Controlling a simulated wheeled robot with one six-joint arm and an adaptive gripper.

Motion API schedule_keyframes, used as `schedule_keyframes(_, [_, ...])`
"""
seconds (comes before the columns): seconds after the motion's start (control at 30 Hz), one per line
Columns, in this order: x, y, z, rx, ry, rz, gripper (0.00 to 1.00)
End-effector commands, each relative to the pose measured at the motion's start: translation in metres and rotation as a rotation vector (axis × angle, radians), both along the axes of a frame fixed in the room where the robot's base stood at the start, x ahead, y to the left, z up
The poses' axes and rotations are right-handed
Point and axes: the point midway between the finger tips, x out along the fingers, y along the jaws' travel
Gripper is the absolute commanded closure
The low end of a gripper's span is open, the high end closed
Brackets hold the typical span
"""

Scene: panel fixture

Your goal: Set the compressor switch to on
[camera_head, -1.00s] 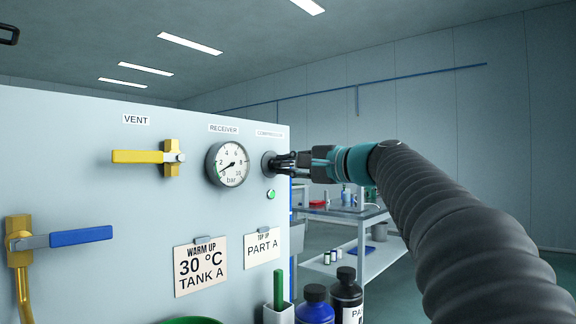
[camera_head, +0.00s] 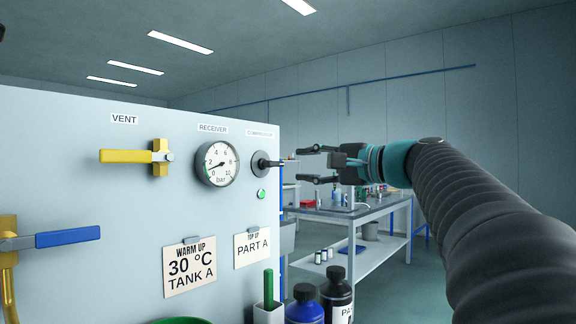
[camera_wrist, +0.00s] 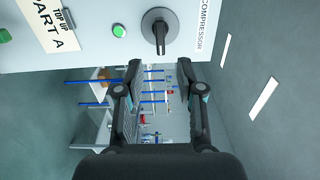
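The compressor switch (camera_head: 262,163) is a dark round knob with a bar handle at the right end of the panel, under the COMPRESSOR label (camera_head: 261,133). In the wrist view the switch (camera_wrist: 160,28) is at the top centre, its handle pointing down the picture. A bright green lamp (camera_head: 261,194) sits just below the switch; it also shows in the wrist view (camera_wrist: 119,31). My gripper (camera_head: 304,165) is open and empty, to the right of the switch, its fingers apart and clear of the handle. The wrist view shows both fingertips (camera_wrist: 159,66) with a gap between them.
A receiver gauge (camera_head: 217,164) is left of the switch. A yellow vent valve (camera_head: 133,156) and a blue-handled valve (camera_head: 68,238) are farther left. Cards hang below. Dark-capped bottles (camera_head: 336,290) stand in front at the lower right. A workbench (camera_head: 355,212) is behind.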

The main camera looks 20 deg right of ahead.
Motion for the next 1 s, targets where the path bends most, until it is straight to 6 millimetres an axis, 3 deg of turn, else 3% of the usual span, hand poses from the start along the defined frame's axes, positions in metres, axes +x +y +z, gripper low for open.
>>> schedule_keyframes(0.1, [-0.016,-0.012,0.0,-0.001,-0.001,-0.003,0.62])
schedule_keyframes(0.3, [-0.03,-0.022,0.0,0.0,0.0,-0.001,0.62])
schedule_keyframes(1.0, [-0.033,-0.025,0.0,-0.001,0.001,-0.003,0.62])
